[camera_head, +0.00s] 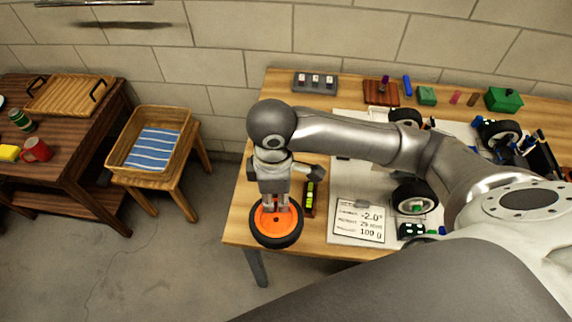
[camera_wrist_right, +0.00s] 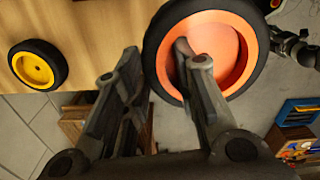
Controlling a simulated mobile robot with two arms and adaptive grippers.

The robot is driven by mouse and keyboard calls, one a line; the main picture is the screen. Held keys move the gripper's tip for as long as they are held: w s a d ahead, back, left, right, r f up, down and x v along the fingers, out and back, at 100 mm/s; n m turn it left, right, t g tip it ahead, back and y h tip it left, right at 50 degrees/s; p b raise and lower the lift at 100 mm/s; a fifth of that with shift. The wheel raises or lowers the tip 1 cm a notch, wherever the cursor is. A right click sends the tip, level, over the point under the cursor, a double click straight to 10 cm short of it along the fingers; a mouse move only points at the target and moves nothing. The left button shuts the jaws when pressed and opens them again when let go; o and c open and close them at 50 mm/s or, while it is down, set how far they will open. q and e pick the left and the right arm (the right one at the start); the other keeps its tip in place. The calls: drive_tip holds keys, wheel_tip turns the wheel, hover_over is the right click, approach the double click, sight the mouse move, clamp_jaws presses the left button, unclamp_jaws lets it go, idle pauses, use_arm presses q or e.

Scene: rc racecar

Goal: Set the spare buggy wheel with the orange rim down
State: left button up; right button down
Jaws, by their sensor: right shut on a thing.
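The spare wheel with the orange rim (camera_head: 268,226) has a black tyre and appears over the front left corner of the workbench (camera_head: 240,208) in the head view. My right gripper (camera_head: 283,205) is above it and shut on it. In the right wrist view the orange wheel (camera_wrist_right: 222,42) fills the upper middle. There, one finger of the right gripper (camera_wrist_right: 157,50) reaches inside the rim and the other is outside the tyre. I cannot tell whether the wheel touches the bench. My left gripper is not in view.
A yellow-rimmed wheel (camera_wrist_right: 35,69) lies on the wood in the wrist view. A small level (camera_head: 309,198) and a white setup sheet (camera_head: 358,222) lie right of the held wheel. The buggy, partly hidden by my arm, shows a wheel (camera_head: 414,197). A basket (camera_head: 118,150) stands left, across a floor gap.

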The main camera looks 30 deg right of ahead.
drive_tip(key=shift+s+a+r+n, duration=0.1)
drive_tip(key=shift+a+r+n, duration=0.2)
drive_tip(key=shift+n, duration=0.3)
drive_tip(key=shift+a+n+p, duration=0.15)
drive_tip(key=shift+n+p, duration=0.15)
drive_tip(key=shift+p, duration=0.15)
drive_tip(key=shift+f+n, duration=0.2)
drive_tip(key=shift+n, duration=0.2)
drive_tip(key=w+f, duration=0.3)
drive_tip(key=w, duration=0.1)
drive_tip(key=w+d+f, duration=0.1)
drive_tip(key=w+f, duration=0.2)
drive_tip(key=w, duration=0.1)
drive_tip(key=w+f+p, duration=0.1)
drive_tip(key=w+f, duration=0.1)
drive_tip(key=w, duration=0.3)
drive_tip(key=shift+d+f, duration=0.15)
drive_tip(key=shift+f, duration=0.25)
drive_tip(key=shift+w+f, duration=0.2)
drive_tip(key=shift+f, duration=0.15)
wheel_tip(320, 180, down, 3)
drive_tip(key=shift+w+f, duration=0.1)
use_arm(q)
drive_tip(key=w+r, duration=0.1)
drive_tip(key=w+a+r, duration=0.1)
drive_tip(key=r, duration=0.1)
use_arm(e)
drive_tip(key=shift+f, duration=0.1)
